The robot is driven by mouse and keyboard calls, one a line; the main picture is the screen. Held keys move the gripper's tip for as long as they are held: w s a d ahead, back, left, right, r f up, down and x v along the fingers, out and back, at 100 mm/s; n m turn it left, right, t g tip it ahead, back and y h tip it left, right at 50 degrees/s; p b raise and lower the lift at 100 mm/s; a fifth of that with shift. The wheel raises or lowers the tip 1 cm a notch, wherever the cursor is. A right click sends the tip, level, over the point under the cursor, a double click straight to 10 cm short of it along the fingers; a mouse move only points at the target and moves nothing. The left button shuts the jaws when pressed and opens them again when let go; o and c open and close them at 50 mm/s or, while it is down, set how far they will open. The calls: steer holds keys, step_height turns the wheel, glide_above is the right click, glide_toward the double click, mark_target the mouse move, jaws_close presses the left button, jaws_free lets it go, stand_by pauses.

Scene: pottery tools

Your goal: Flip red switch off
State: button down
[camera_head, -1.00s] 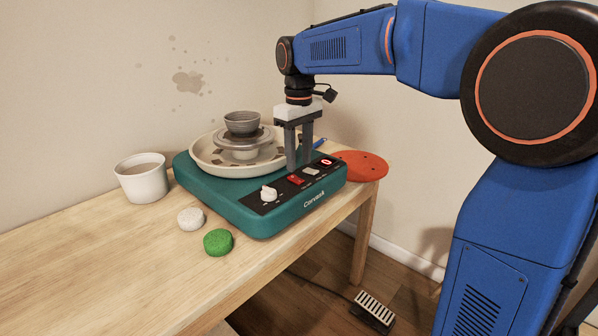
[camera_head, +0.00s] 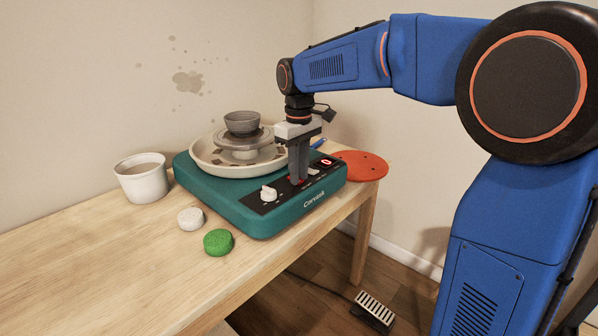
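The teal pottery wheel (camera_head: 222,203) stands on the wooden table, with a black control panel (camera_head: 258,208) along its front. My gripper (camera_head: 299,181) points straight down over the panel.
A white knob (camera_head: 268,194) sits left of the fingers on the panel. The wheel's basin (camera_head: 207,163) holds a grey bowl (camera_head: 241,122). A white cup (camera_head: 142,180), a white lump (camera_head: 190,218), a green sponge (camera_head: 217,242) and an orange disc (camera_head: 362,166) lie around the wheel.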

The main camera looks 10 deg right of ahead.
steer(key=shift+w+a+g+h, duration=0.25)
steer(key=shift+g+h, duration=0.25)
steer(key=shift+g, duration=0.2)
steer(key=shift+w+r+g+h, duration=0.1)
steer(key=shift+g+h, duration=0.3)
steer(key=shift+g, duration=0.1)
steer(key=c, duration=1.6)
jaws_free()
steer(key=shift+o, duration=0.2)
steer(key=v, duration=1.7)
steer(key=shift+r, duration=0.2)
